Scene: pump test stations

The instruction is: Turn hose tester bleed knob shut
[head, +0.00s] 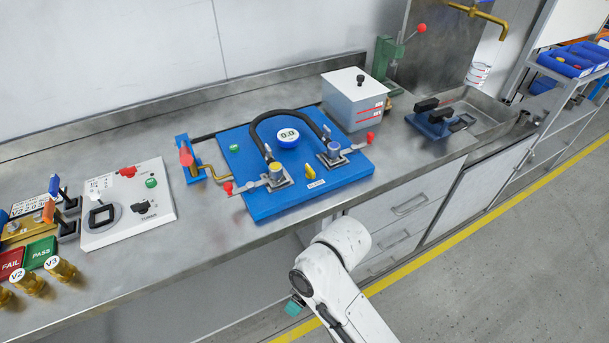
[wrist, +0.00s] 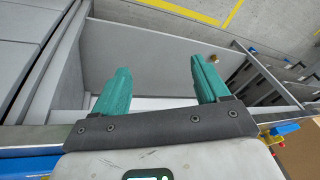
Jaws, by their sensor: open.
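The hose tester is a blue plate (head: 262,208) on the steel bench in the head view, with a black hose (head: 283,113) arched between two clamped fittings and a round gauge reading 0.0. A small yellow knob (head: 310,172) stands near the plate's front edge above a small label too small to read; it looks like the bleed knob. My gripper (wrist: 160,72) is open and empty in the wrist view, its teal fingers apart. In the head view only a bit of teal finger (head: 295,307) shows, in front of the bench and apart from the knob.
Red-tipped clamp levers (head: 370,138) flank the fittings. A grey box (head: 355,98) stands behind the plate, and a white panel (head: 126,204) with a red knob lies to its left. The bench front edge lies between my arm and the tester. Bare steel shows left of the plate.

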